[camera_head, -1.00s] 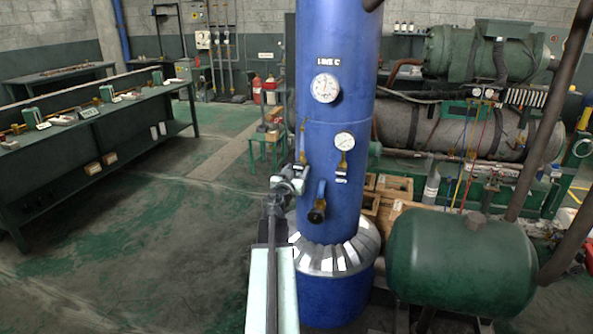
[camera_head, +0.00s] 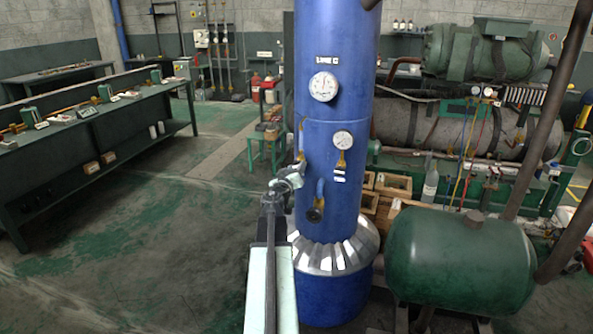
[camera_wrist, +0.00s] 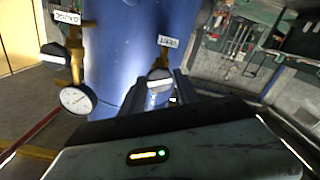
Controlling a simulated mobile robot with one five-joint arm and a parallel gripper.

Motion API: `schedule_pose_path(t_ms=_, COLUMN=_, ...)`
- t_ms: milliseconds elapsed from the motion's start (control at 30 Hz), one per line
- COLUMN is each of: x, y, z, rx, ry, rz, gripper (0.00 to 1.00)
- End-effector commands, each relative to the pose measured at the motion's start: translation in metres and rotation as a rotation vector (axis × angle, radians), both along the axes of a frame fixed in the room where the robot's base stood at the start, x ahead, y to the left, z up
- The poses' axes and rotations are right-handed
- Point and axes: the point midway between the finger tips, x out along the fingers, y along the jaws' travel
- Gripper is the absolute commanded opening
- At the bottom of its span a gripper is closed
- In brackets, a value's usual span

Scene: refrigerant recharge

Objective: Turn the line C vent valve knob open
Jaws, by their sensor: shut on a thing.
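The blue line C column (camera_head: 333,210) stands upright in the middle of the head view, with its line label (camera_head: 327,61) near the top. My gripper (camera_wrist: 160,94) is at the column's left front side. In the wrist view its two fingers flank the vent valve knob (camera_wrist: 159,77), below an upside-down VENT label (camera_wrist: 167,42), and it is shut on this knob. The fingers hide part of the knob, and its turn angle is unclear. The GAUGE-labelled valve knob (camera_wrist: 55,55) and a round dial (camera_wrist: 75,99) are to the left, apart from my gripper.
A larger dial (camera_head: 324,86) and a smaller dial (camera_head: 343,140) are on the column. A blue-handled valve (camera_head: 317,210) sticks out just right of my wrist. A green tank (camera_head: 461,262) stands at right. A workbench (camera_head: 95,130) is at left, with open floor (camera_head: 160,240) between.

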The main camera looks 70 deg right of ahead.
Motion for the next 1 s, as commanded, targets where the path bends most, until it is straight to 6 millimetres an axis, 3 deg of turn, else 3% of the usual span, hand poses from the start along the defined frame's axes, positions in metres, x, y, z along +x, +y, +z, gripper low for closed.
schedule_pose_path(t_ms=200, x=-0.0003, y=0.0012, z=-0.0003, rx=-0.018, ry=0.291, rz=0.001, gripper=0.00)
schedule_pose_path(t_ms=500, x=-0.0009, y=0.0008, z=-0.0003, rx=-0.021, ry=0.330, rz=0.001, gripper=0.00)
schedule_pose_path(t_ms=767, x=-0.0015, y=0.0006, z=0.0002, rx=-0.043, ry=0.678, rz=0.001, gripper=0.00)
schedule_pose_path(t_ms=1000, x=-0.0018, y=0.0004, z=0.0002, rx=-0.045, ry=0.706, rz=0.001, gripper=0.00)
